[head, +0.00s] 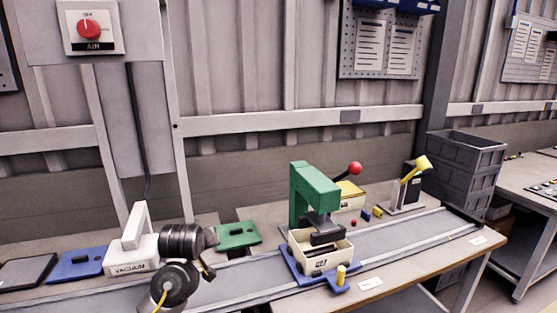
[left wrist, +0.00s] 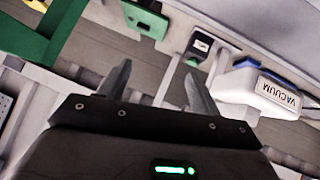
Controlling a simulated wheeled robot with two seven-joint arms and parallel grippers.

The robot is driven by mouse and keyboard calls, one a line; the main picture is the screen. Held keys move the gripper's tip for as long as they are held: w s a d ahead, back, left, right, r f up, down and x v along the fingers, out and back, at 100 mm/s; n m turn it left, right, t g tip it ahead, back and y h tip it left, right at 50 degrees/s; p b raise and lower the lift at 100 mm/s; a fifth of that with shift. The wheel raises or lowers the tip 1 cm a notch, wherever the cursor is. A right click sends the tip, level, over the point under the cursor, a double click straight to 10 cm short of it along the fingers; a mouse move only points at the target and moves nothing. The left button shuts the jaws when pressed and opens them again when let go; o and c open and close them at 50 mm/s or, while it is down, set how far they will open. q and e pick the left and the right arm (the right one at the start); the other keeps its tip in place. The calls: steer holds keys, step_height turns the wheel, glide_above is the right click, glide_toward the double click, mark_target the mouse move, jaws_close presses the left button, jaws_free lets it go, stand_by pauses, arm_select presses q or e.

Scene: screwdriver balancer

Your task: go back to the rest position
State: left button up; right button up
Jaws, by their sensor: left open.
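My left gripper (left wrist: 158,84) is open in the left wrist view, with its two fingers apart and nothing between them. In the head view my dark left arm is at the lower left, beside the white vacuum box (head: 135,250); its fingers cannot be made out there. The vacuum box also shows upside down at the right of the left wrist view (left wrist: 265,88). My right gripper is in neither view.
A green stand (head: 303,195) rises over a cream bin (head: 318,258) on a blue base (head: 298,280). A green plate (head: 238,235) and a blue plate (head: 78,265) lie on the bench. A red-knobbed lever (head: 355,168), a yellow-handled lever (head: 415,170) and grey crates (head: 465,165) stand right.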

arm_select(q)
steer(key=s+f+m+g+h, duration=0.1)
steer(key=s+f+m+g, duration=0.2)
steer(key=s+f, duration=1.7)
steer(key=s+a+f+m+g, duration=0.2)
steer(key=s, duration=1)
steer(key=s+a+f+m+g, duration=0.1)
steer(key=s+a+f+m, duration=0.1)
steer(key=s, duration=1)
step_height(320, 180, down, 34)
steer(key=s+g+b, duration=0.2)
steer(key=b, duration=0.6)
steer(key=s+a+f+b, duration=0.2)
steer(key=s+f, duration=0.5)
steer(key=f, duration=0.4)
steer(key=s+a+f+b, duration=0.1)
steer(key=s+f+b, duration=0.2)
steer(key=s+f, duration=0.5)
step_height(320, 180, down, 3)
steer(key=shift+s+a+r+g+b, duration=0.15)
steer(key=shift+s+a+g+b, duration=0.15)
steer(key=shift+a, duration=0.1)
